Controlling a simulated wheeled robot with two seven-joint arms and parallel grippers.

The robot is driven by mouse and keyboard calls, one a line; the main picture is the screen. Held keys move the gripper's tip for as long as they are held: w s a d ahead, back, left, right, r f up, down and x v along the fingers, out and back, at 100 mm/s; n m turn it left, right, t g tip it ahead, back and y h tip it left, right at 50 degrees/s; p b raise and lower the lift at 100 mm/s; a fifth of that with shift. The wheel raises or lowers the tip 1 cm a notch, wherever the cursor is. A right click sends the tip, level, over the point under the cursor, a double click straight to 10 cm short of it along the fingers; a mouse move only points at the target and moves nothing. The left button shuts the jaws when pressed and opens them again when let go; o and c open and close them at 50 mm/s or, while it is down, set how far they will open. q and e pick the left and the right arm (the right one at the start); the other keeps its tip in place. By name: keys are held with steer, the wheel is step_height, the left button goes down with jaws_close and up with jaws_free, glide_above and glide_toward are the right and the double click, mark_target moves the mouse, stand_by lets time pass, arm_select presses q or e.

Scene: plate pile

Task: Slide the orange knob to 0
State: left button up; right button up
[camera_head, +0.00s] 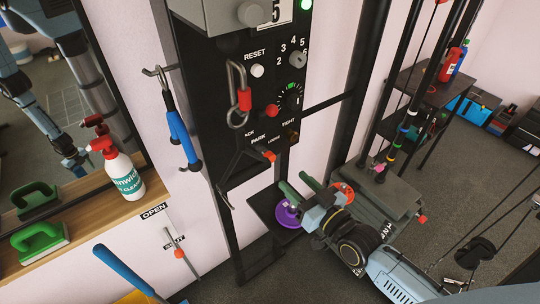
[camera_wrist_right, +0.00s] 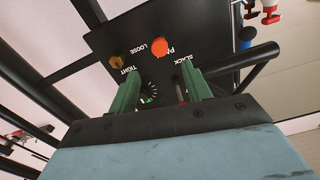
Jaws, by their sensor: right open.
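The black control panel (camera_head: 235,100) hangs on the upright frame. It carries a red-orange ball knob (camera_head: 271,110) beside a dial (camera_head: 290,97) with green marks. An orange-red lever end (camera_head: 269,156) shows below the PARK and LOOSE labels; an orange round knob (camera_wrist_right: 159,46) shows by these labels in the wrist view. I cannot tell which is the slider, and I see no 0 mark. My right gripper (camera_head: 292,180) is open and empty, below and in front of the panel. Its green fingers point at the dial in the wrist view (camera_wrist_right: 150,78). My left gripper is not in view.
A purple disc (camera_head: 288,215) and an orange disc (camera_head: 341,193) lie below, near my right gripper. A spray bottle (camera_head: 122,172) stands on the wooden shelf (camera_head: 92,203).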

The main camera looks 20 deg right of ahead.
mark_target(272, 160)
steer(key=x, duration=1.1)
steer(key=shift+w+f, duration=0.1)
steer(key=shift+w, duration=0.05)
